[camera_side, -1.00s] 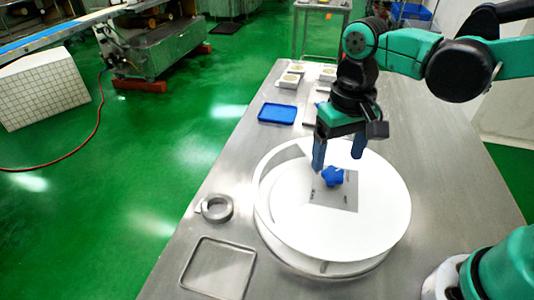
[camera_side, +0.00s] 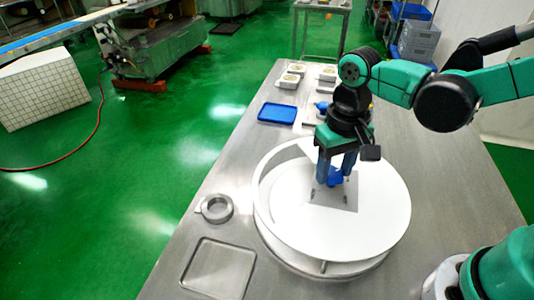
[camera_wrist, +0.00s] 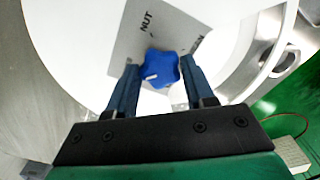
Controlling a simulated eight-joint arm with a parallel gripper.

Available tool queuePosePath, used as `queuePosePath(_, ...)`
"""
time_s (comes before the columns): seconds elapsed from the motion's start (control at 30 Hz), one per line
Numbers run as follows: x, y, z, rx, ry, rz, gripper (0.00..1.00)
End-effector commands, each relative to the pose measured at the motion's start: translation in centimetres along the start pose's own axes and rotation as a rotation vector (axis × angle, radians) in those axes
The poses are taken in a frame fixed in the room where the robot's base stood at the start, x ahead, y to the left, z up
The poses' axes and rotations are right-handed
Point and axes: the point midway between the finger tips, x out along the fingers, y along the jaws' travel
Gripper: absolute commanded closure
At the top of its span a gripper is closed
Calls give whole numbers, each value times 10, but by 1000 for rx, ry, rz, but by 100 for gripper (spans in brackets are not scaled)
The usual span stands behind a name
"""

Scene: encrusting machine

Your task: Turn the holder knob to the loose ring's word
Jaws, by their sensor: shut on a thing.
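The blue lobed knob (camera_side: 335,177) sits on a grey plate (camera_side: 345,197) inside the round white holder (camera_side: 385,225). My gripper (camera_side: 336,180) points down and is shut on the knob. In the wrist view the knob (camera_wrist: 162,68) lies between my two fingers, its short white mark toward the lower left. The word NUT shows on the plate (camera_wrist: 125,45) above the knob. A second word at right is partly hidden by a finger, ending in N. The loose metal ring (camera_side: 230,208) lies on the table left of the holder; no word is legible on it.
A shallow metal tray (camera_side: 250,270) lies at the table's front left. A blue tray (camera_side: 277,113) and several small white boxes (camera_side: 289,82) are at the back. A small blue item (camera_side: 322,105) sits behind my gripper. The table right of the holder is clear.

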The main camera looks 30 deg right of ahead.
Motion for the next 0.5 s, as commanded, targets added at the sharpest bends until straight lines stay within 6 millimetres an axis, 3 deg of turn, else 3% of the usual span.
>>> queuePosePath(0.5,0,0,0,44,0,0,100)
